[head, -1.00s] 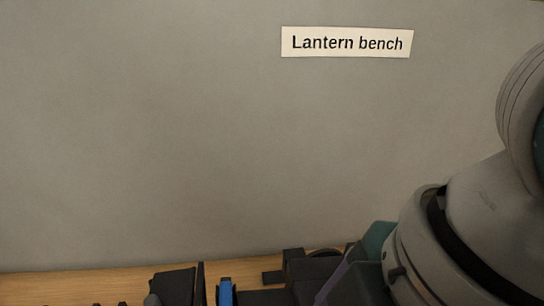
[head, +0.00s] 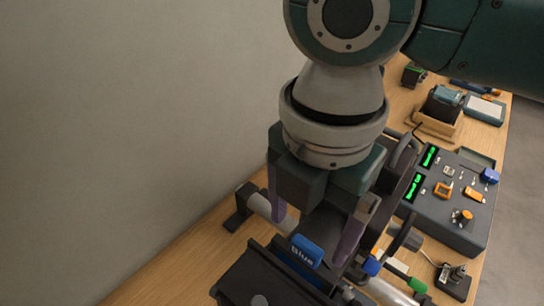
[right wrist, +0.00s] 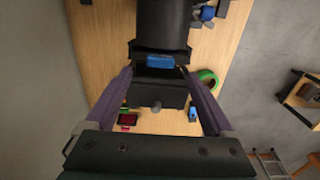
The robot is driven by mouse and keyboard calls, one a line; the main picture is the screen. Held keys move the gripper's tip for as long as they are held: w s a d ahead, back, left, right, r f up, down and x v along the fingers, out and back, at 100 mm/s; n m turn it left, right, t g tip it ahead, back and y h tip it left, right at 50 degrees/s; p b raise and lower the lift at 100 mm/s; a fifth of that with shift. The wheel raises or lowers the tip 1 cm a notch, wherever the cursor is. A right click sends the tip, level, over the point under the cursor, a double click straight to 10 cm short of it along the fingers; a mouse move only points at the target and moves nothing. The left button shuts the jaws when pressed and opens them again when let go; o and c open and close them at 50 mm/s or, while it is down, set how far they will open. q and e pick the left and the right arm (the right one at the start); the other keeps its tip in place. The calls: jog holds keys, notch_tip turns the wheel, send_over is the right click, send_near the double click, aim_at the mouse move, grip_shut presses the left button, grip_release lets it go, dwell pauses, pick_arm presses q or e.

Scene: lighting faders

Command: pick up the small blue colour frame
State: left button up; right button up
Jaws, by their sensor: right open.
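The small blue colour frame (head: 306,251) shows as a blue tab with pale lettering that appears to read "Blue". It sits upright at a black lantern-like fixture (head: 262,279), and its lower part is hidden. In the right wrist view the blue tab (right wrist: 160,61) lies across the dark fixture, near the line between my fingertips. My right gripper (head: 312,240) points down over the fixture with its purple fingers spread, one on each side of the tab. In the right wrist view the gripper (right wrist: 157,74) is open with nothing held. My left gripper is out of view.
A grey console (head: 448,217) with green displays and small knobs stands to the right on the wooden bench (head: 180,262). A wooden tray (head: 436,124) with a dark item is behind it. Small coloured parts lie by the fixture. A plain wall bounds the left side.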

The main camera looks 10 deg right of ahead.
aim_at(305, 248)
jog(key=shift+s+f+p, duration=0.1)
jog(key=shift+f+p, duration=0.25)
jog(key=shift+f, duration=0.05)
notch_tip(305, 248, down, 4)
jog(key=shift+r+p, duration=0.2)
jog(key=shift+p, duration=0.25)
jog(key=shift+f, duration=0.35)
jog(key=shift+c, duration=0.2)
jog(key=c, duration=1.2)
jog(key=shift+c, duration=0.2)
jog(key=shift+r, duration=0.1)
